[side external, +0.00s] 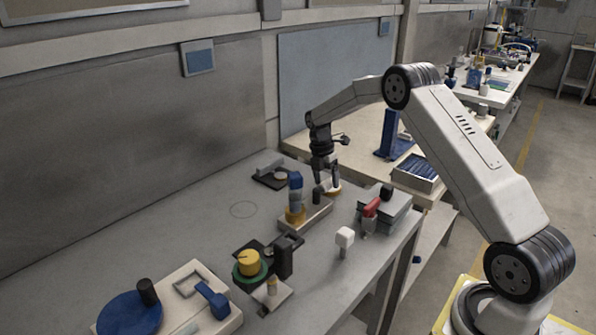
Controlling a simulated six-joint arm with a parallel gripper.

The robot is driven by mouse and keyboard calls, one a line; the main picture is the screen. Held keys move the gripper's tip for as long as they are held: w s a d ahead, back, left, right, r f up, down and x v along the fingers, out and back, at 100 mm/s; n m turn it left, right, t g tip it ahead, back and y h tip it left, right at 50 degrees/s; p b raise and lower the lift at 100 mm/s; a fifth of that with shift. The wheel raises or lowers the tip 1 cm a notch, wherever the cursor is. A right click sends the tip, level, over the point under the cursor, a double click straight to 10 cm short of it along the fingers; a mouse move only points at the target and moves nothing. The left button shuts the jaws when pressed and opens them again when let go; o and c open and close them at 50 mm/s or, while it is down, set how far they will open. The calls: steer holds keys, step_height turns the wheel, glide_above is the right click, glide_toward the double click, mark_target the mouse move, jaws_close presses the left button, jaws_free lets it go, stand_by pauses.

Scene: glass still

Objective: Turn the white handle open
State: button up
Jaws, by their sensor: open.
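My gripper (325,179) points down over the back part of the grey bench, with its dark fingers open. A small rounded white piece (333,187) with a tan edge lies right at the fingertips, partly hidden by them. I cannot tell whether the fingers touch it or stand around it. A white block (345,236) on a short grey stem stands nearer the bench's right edge, apart from my gripper. At this size I cannot tell for sure which of the two is the white handle, nor how far it is turned.
A blue-and-yellow upright part (295,200) stands on a tan base just left of my gripper. A grey box with a red lever (371,206) is at the right edge. A yellow knob (249,262) and a blue disc (130,315) are in front. The bench's left side is clear.

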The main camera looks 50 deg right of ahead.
step_height(320, 180, up, 7)
steer(key=w, duration=0.1)
steer(key=shift+w, duration=0.25)
stand_by(0.5)
steer(key=shift+a, duration=0.1)
steer(key=s+a+m+t, duration=0.1)
steer(key=s+a+m, duration=0.35)
steer(key=a, duration=0.25)
steer(key=s+a+m+t, duration=0.2)
steer(key=s+a+m, duration=0.25)
steer(key=a, duration=0.25)
steer(key=s+a+f+m+t, duration=0.1)
steer(key=s+a+m, duration=0.3)
steer(key=s, duration=0.3)
steer(key=s+a+f+m, duration=0.1)
steer(key=s+a+m, duration=0.3)
steer(key=s, duration=0.3)
steer(key=shift+m+t, duration=0.4)
steer(key=shift+m, duration=0.2)
